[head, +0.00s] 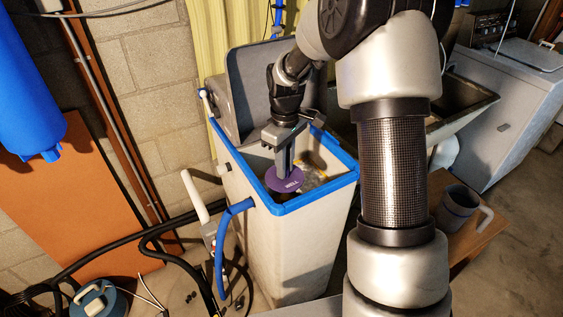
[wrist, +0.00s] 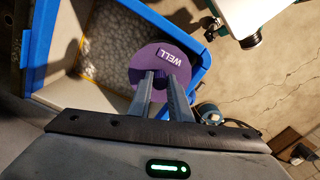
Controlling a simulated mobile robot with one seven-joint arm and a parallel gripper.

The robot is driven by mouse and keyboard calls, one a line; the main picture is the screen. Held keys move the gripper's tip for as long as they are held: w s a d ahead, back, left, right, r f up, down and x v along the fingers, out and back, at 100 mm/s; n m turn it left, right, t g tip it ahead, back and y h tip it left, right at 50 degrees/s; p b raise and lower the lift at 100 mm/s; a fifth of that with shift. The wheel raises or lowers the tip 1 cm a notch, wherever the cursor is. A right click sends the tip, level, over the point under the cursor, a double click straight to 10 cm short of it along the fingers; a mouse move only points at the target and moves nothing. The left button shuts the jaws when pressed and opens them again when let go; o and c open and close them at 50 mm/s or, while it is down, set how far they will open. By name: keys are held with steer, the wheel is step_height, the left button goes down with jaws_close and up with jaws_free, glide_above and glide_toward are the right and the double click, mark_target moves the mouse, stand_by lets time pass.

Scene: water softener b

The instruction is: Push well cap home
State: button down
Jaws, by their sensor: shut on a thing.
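The well cap (head: 285,180) is a purple disc marked "WELL". In the wrist view the cap (wrist: 160,67) shows a small raised knob at its middle. My gripper (head: 283,164) points down into the open softener tank and is shut on the cap's knob. In the wrist view both fingers of my gripper (wrist: 160,80) meet at that knob. The cap is inside the blue-rimmed opening, near the tank's front left corner in the head view. What lies under the cap is hidden, so I cannot tell whether it is seated.
The softener tank (head: 270,245) has a blue rim and a raised grey lid (head: 247,88) behind. Pale pellets (wrist: 108,35) lie inside. A blue hose (head: 222,250) curves at its left side. A mug (head: 457,207) stands on a wooden surface to the right.

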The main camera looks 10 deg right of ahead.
mark_target(285, 182)
steer(key=shift+s+f, duration=0.15)
steer(key=shift+f+m, duration=0.2)
steer(key=shift+m, duration=0.1)
steer(key=shift+f+b, duration=1.35)
steer(key=shift+f, duration=0.65)
steer(key=shift+f, duration=0.15)
steer(key=shift+f+b, duration=0.5)
steer(key=shift+f, duration=0.3)
steer(key=shift+f, duration=0.1)
